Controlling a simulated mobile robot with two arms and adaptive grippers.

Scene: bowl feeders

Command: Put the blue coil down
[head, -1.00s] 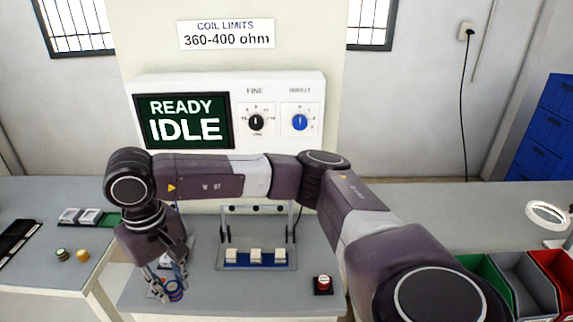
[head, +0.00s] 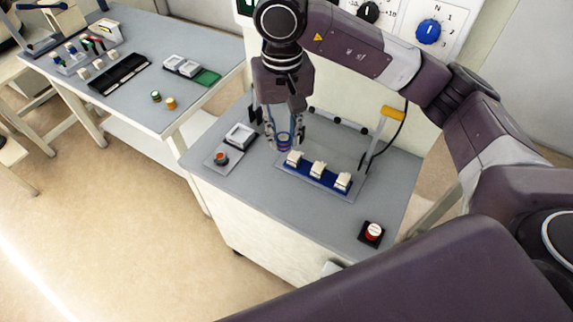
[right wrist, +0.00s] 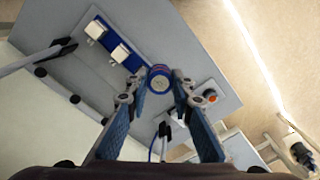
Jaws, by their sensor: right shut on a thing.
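My right gripper (head: 284,142) points down over the grey bench and is shut on the blue coil (head: 284,137). The coil, a short blue cylinder, also shows between the fingertips in the right wrist view (right wrist: 160,77). In the head view the coil appears just behind the left end of the blue strip (head: 315,176) with its white blocks. It looks held above the bench, but its exact height is hard to tell. My left gripper is not in view.
A white-framed tray (head: 239,135) and a plate with an orange-red button (head: 221,158) lie left of the gripper. A red button (head: 373,233) sits front right. A green coil (head: 155,96) and an orange coil (head: 170,103) stand on the left table (head: 130,105).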

